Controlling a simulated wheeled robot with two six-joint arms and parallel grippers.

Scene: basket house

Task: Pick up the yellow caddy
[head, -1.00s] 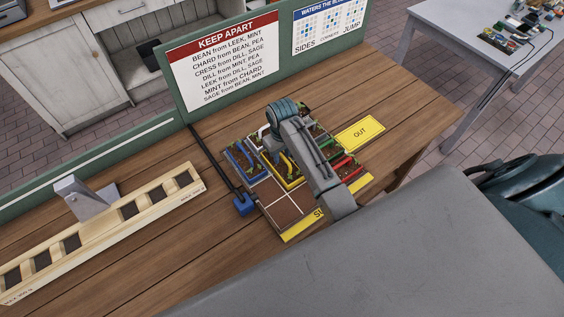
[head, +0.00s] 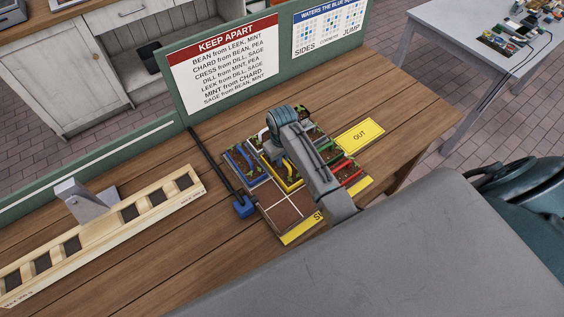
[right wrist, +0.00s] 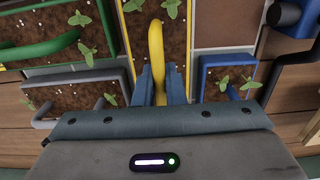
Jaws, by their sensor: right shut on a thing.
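The yellow caddy (head: 294,183) is a soil-filled box with a curved yellow handle and green seedlings. It sits among other caddies on the bench, partly hidden by my right arm in the head view. In the right wrist view the yellow handle (right wrist: 156,45) runs up between the fingers. My right gripper (right wrist: 159,84) is shut on this handle. The caddy's edge (right wrist: 127,40) shows next to the green caddy. I cannot tell whether the caddy is clear of the bench. My left gripper is not in view.
A blue caddy (head: 240,160) stands left of the yellow one, with green (right wrist: 55,45) and grey (right wrist: 85,90) caddies close by. Empty brown cells (head: 283,207) lie in front. A blue-headed tool (head: 243,206), a slotted wooden rail (head: 105,234) and the yellow OUT mat (head: 359,135) surround the tray.

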